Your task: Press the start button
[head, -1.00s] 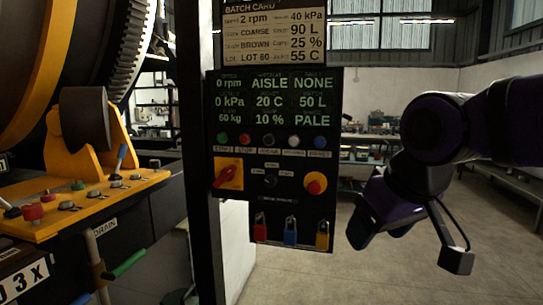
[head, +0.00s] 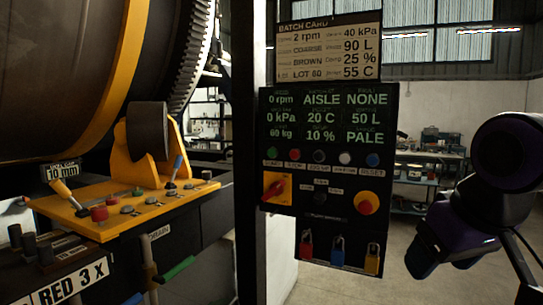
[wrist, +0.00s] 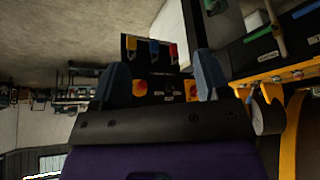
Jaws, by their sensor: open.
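The black control panel (head: 320,228) hangs on a dark post in the head view. A green button (head: 271,152) is leftmost in its button row, beside red (head: 295,154), black, white and blue buttons; the small labels are hard to read, so I take green as start. My gripper (head: 428,255) is right of the panel, apart from it, with its fingertips partly unclear there. In the wrist view my gripper (wrist: 162,78) is open and empty, with the panel's lower part (wrist: 160,75) upside down beyond its fingers. The button row is hidden there.
Below the buttons are a red-yellow rotary switch (head: 277,188), a red mushroom button (head: 366,204) and red, blue and yellow padlocks (head: 372,259). A yellow console (head: 130,210) with levers and a large drum (head: 60,75) stand left. Floor right of the panel is open.

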